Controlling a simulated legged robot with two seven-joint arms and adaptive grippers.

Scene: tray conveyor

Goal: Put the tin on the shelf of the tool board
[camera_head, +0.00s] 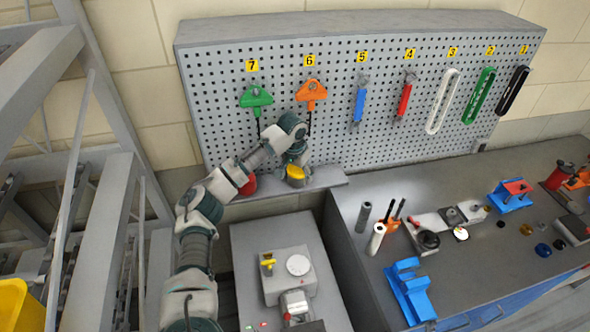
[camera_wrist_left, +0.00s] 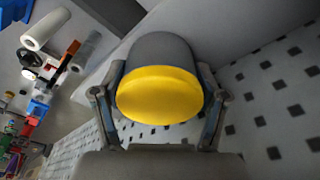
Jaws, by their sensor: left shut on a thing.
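The tin, grey with a yellow lid, is at the shelf below the tool board in the head view (camera_head: 295,173). It fills the middle of the left wrist view (camera_wrist_left: 160,95). My left gripper (camera_head: 293,164) is shut on it, with a finger on each side of the tin in the wrist view. The tool board (camera_head: 340,120) is a grey perforated panel with a narrow grey shelf (camera_head: 326,178) along its lower left. The tin is at the shelf's edge in the picture; I cannot tell whether its base touches it. My right gripper is not in view.
A red object (camera_head: 248,185) stands on the shelf left of the tin, partly behind my arm. Green (camera_head: 256,98) and orange (camera_head: 311,92) tools hang above. The workbench (camera_head: 345,190) at right carries several parts. A grey machine (camera_head: 290,275) stands below the shelf.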

